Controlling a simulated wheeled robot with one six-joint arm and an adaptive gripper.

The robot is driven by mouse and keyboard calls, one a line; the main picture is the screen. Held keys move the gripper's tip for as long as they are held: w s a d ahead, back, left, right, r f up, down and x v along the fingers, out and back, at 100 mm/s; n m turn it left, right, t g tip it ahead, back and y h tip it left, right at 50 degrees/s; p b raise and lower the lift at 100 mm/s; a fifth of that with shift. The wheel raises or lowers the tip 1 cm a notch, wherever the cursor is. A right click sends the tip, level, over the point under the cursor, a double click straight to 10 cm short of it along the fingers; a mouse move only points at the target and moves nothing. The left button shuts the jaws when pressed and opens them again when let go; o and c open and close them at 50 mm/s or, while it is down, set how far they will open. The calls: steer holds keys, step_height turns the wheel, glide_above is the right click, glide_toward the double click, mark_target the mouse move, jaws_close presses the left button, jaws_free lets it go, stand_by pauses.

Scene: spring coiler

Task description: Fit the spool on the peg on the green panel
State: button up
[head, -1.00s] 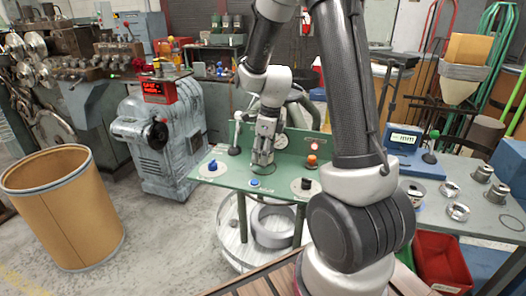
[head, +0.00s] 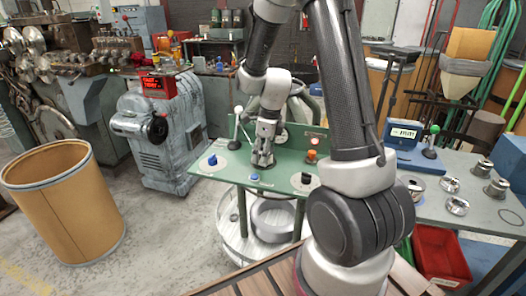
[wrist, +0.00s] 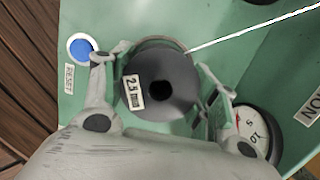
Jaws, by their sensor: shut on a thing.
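My gripper (head: 262,161) is over the middle of the green panel (head: 228,173), pointing down. In the wrist view my gripper (wrist: 162,74) is shut on a dark grey spool (wrist: 176,76) with a "2.5 mm" label and a round dark centre hole. One finger is on each side of it. The green panel (wrist: 225,25) lies behind the spool. A thin rim shows just past the spool's upper edge. The peg is not visible, and I cannot tell whether the spool is around it.
A blue button (wrist: 81,46) is left of the spool and a numbered dial (wrist: 254,130) is right. A table with metal parts (head: 457,206) is at right.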

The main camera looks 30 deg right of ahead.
steer(key=shift+f, duration=0.25)
steer(key=o, duration=1.4)
steer(key=shift+c, duration=0.2)
steer(key=r+n, duration=0.1)
steer(key=r, duration=0.3)
steer(key=s+d+r+n, duration=0.1)
steer(key=r+n, duration=0.1)
steer(key=r, duration=0.1)
steer(key=s+r+n, duration=0.1)
steer(key=r, duration=0.3)
steer(key=shift+d+r, duration=0.2)
steer(key=shift+r, duration=0.15)
steer(key=s+r+n+t, duration=0.1)
steer(key=s+r+n, duration=0.2)
steer(key=s+n, duration=0.4)
steer(key=s+r+n+t+h, duration=0.1)
steer(key=s+r+n, duration=0.3)
steer(key=s+n, duration=0.3)
steer(key=s+r+n+t, duration=0.1)
steer(key=s+r+n, duration=0.2)
steer(key=s+n, duration=0.4)
steer(key=shift+s+a+r+n, duration=0.25)
steer(key=shift+s+r+n, duration=0.15)
steer(key=shift+n, duration=0.4)
